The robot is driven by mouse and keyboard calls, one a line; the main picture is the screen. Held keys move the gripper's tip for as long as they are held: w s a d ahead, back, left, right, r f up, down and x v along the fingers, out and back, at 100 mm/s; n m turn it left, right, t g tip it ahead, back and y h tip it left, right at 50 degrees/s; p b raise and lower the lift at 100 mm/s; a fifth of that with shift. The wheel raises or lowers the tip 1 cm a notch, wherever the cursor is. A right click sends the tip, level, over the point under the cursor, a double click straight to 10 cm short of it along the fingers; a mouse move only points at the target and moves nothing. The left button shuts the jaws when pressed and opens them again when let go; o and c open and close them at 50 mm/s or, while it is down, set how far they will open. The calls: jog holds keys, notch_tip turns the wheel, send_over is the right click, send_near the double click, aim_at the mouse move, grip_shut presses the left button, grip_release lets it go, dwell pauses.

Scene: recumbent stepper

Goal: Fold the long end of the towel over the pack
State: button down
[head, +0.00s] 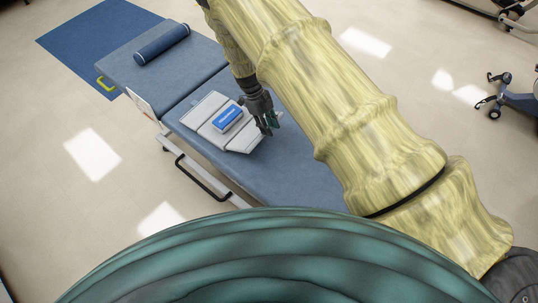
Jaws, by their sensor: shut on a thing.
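The towel (207,128) is pale grey-white and lies flat on the blue treatment table. The pack (227,118) is a blue box-like block with a white label, lying on the towel and uncovered on top. My gripper (270,127) is at the towel's right end, to the right of the pack, with its dark fingers pointing down. It is shut on the towel's right end, though the grip itself is small and partly hidden by the fingers. My arm covers the area to the right of it.
The blue padded table (290,172) has a raised back section with a dark blue roll (162,44) on it. A dark rail (200,180) runs along its near side. A blue mat (75,40) lies on the floor behind. Wheeled equipment (515,98) stands far right.

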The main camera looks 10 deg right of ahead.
jog(key=shift+w, duration=0.1)
jog(key=shift+w+a+r+g+h+b, duration=0.4)
jog(key=shift+w+a+r+b, duration=0.15)
jog(key=shift+b, duration=0.45)
jog(key=shift+w+a+r+b, duration=0.2)
jog(key=shift+a+r+b, duration=0.1)
jog(key=shift+r, duration=0.25)
jog(key=shift+w+a+g+h+b, duration=0.3)
jog(key=shift+g+h+b, duration=0.1)
jog(key=shift+b, duration=0.3)
jog(key=shift+w+a+r+g+h+b, duration=0.3)
jog(key=shift+w+b, duration=0.05)
jog(key=shift+b, duration=0.4)
jog(key=shift+w+a+r+b, duration=0.25)
jog(key=shift+r+b, duration=0.05)
jog(key=shift+r, duration=0.25)
